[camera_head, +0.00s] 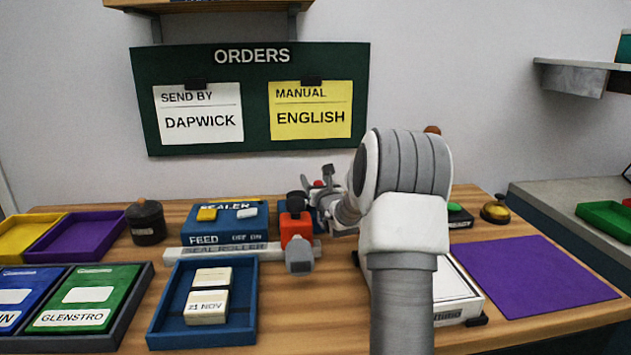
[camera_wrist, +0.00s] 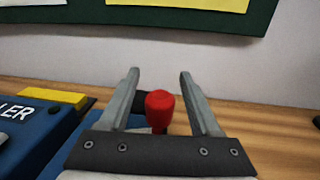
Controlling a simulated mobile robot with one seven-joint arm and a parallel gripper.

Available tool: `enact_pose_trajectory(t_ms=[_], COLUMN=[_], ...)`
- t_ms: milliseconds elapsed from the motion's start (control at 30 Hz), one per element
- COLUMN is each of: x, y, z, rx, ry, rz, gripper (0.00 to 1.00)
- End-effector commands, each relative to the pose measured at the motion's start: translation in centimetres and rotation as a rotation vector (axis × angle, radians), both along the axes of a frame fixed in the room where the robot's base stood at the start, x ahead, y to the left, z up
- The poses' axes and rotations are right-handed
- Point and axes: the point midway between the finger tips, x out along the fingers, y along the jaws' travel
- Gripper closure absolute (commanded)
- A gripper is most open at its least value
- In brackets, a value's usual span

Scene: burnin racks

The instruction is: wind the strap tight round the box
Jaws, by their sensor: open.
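My gripper (camera_head: 325,172) is open above the back of the bench, to the right of the blue sealer. In the wrist view its two fingers (camera_wrist: 158,85) stand apart, with a red knob (camera_wrist: 160,105) in the gap between them. I cannot tell whether the knob is within reach of the fingertips, and no finger is seen touching it. A white box (camera_head: 460,292) lies on the bench, mostly hidden behind my arm. A dark piece (camera_head: 477,321) shows at its front right corner. I cannot make out the strap.
The blue sealer (camera_head: 232,224) with its seal roller stands left of my gripper; an orange-red block (camera_head: 295,225) stands beside it. A blue tray (camera_head: 158,325) holds date blocks. A purple mat (camera_head: 540,277) lies clear at right. A dark round pot (camera_head: 147,224) stands at left.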

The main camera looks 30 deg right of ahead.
Motion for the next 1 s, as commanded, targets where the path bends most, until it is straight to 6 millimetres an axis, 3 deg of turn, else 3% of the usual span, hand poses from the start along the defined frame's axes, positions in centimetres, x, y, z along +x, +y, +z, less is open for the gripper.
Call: enact_pose_trajectory(t_ms=[167,367,1000], x=[-0.3,-2.3,-13.6], y=[0.1,0.8,4.6], z=[0.0,0.2,0.2], rx=[0.0,-0.001,0.0], ry=[0.001,0.001,0.001], rz=[0.0,0.0,-0.001], gripper=[0.36,0.36,0.36])
